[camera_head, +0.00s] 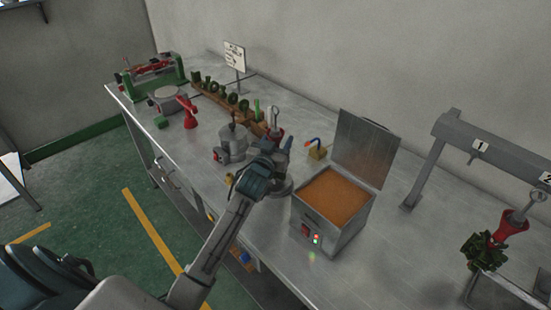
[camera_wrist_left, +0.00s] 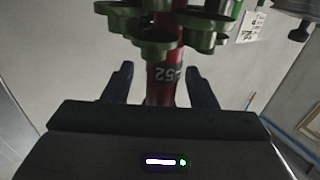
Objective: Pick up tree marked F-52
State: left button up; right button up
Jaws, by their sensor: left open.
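The tree marked F-52 shows in the left wrist view as a red stem (camera_wrist_left: 165,88) with white "52" lettering upside down. Green wax pieces (camera_wrist_left: 152,38) branch from it at the top of that view. My left gripper (camera_wrist_left: 158,74) is open, with one dark finger on each side of the stem. I cannot tell whether either finger touches it. In the head view my left gripper (camera_head: 282,146) is over the bench beside a grey pot (camera_head: 234,146). My right gripper is not in view.
A wax tank (camera_head: 335,198) with an open lid stands right of my left gripper. A rack (camera_head: 485,140) at far right holds a red and green tree (camera_head: 490,245). A wooden holder (camera_head: 225,97) with green pieces lies behind.

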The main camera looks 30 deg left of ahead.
pick_arm(q)
jog(key=shift+c, duration=1.3)
grip_shut()
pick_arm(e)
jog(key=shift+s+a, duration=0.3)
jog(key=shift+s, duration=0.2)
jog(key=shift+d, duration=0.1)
